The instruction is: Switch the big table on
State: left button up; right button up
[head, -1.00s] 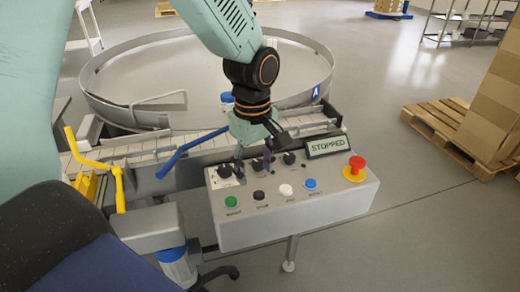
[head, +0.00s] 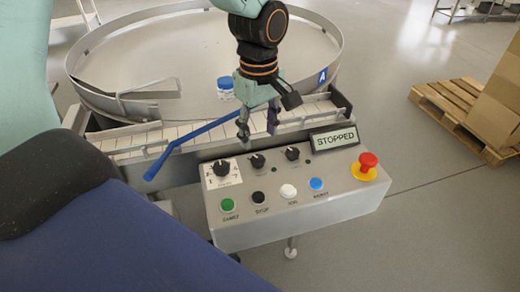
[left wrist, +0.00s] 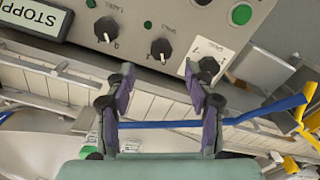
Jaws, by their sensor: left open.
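The big round table (head: 165,55) is a grey rimmed disc with a blue "A" tag, behind the control box. The grey control box (head: 292,215) has a display (head: 334,139) reading "STOPPED". Its top row has three black knobs; the left knob (head: 221,168) sits on a white scale plate and also shows in the left wrist view (left wrist: 208,66). Below are green (head: 227,205), black, white and blue buttons. A red emergency stop (head: 368,163) is at the right. My left gripper (head: 258,133) is open and empty, above the box's back edge, apart from the knobs. My right gripper is not in view.
A slatted conveyor (head: 130,143) with a blue rail (head: 195,138) runs between box and table. A blue-lidded jar (head: 224,88) stands on the table. A pallet with cartons (head: 490,100) is at the right.

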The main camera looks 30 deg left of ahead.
aim_at(258, 159)
pick_arm(q)
jog(key=f, duration=0.2)
jog(key=f+b, duration=0.1)
jog(key=f, duration=0.2)
jog(key=shift+s+a+f, duration=0.1)
jog(key=shift+a+f, duration=0.1)
jog(key=shift+f, duration=0.15)
jog(key=shift+d+f, duration=0.25)
jog(key=shift+f, duration=0.25)
jog(key=shift+a, duration=0.1)
jog(key=shift+a, duration=0.1)
jog(key=shift+f, duration=0.1)
jog(key=shift+c, duration=0.4)
jog(key=c, duration=0.4)
grip_shut()
